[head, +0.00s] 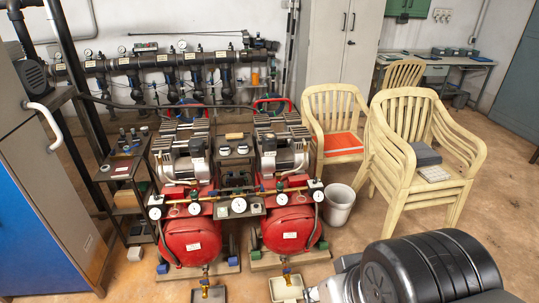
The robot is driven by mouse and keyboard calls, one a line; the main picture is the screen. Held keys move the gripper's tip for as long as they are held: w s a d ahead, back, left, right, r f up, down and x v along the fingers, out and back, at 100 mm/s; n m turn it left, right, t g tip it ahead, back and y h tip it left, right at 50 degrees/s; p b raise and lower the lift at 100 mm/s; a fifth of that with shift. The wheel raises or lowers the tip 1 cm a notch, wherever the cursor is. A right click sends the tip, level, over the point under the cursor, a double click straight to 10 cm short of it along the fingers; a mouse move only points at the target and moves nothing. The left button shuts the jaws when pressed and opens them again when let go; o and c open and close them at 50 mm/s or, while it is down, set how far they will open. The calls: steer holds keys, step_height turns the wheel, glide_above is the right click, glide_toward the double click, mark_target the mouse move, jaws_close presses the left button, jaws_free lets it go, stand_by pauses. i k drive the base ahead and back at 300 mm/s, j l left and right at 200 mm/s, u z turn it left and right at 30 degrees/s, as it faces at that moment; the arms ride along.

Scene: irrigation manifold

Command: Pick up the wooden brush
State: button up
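A small tan wooden piece, which looks like the wooden brush (234,136), lies on top of the dark stand between the two red compressors in the head view. It is small at this distance, and I cannot make out its bristles. A large black and grey part of my own arm fills the bottom right corner. My gripper's fingers do not show, so I cannot see whether they hold anything. The arm part in view is well apart from the wooden piece.
The red compressors (194,240) with gauges stand in front of the wooden piece. The pipe manifold (160,62) runs behind. Stacked cream chairs (405,150) and a white bucket (340,205) stand to the right. Open floor lies beyond the chairs at right.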

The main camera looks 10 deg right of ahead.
mark_target(235, 137)
steer(key=i+j, duration=0.15)
steer(key=i, duration=0.25)
steer(key=i+j, duration=0.15)
steer(key=i, duration=0.3)
steer(key=i+j, duration=0.2)
steer(key=i, duration=0.2)
steer(key=i+j, duration=0.15)
steer(key=i, duration=0.25)
